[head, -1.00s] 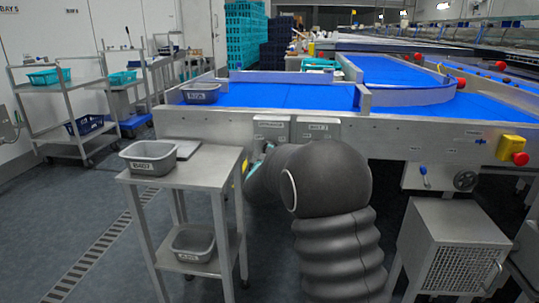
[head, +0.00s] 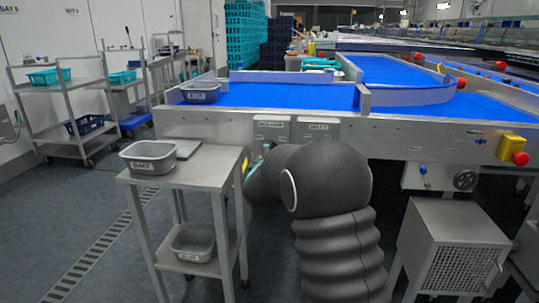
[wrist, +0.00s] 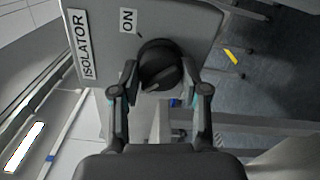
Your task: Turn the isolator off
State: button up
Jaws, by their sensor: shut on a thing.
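The isolator's grey panel (wrist: 95,30) fills the upper left of the wrist view, with an ISOLATOR label (wrist: 82,45) and an ON label (wrist: 128,20). Its round black knob (wrist: 160,60) sits at the panel's lower right. A small mark on the knob's rim side points toward the ON label. My gripper (wrist: 158,88) is shut on the knob, with one finger on each side of it. In the head view my dark arm hides the gripper and the knob.
A steel side table (head: 205,165) with a grey tub (head: 148,168) stands left of my arm. The conveyor's steel side (head: 385,135) runs across behind it. A metal cabinet (head: 455,210) stands at the right. Open floor lies at the lower left.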

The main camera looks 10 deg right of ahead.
jog(key=o, duration=1.1)
jog(key=shift+o, duration=0.2)
jog(key=v, duration=1.2)
